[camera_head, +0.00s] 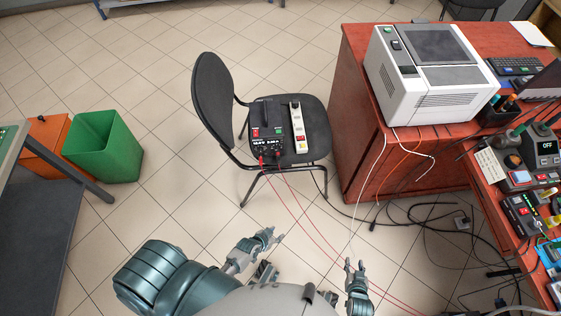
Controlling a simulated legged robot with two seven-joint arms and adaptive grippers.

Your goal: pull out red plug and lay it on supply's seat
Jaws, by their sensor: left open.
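A black power supply (267,127) with a lit display stands on the seat of a black chair (318,130). Red plugs (262,159) sit at the lower front of the supply, with red leads running down to the floor. At this size I cannot tell how far each plug is inserted. My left gripper (274,238) is open and empty, below the chair in the picture and apart from the plugs. My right gripper (354,263) is further right and lower, empty, its fingertips apart, near the red leads in the picture.
A white power strip (299,130) lies beside the supply on the seat. A red desk (365,150) with a white machine (430,80) stands to the right. Black cables (425,212) spread over the floor there. A green bin (104,148) stands left; the tiles between are clear.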

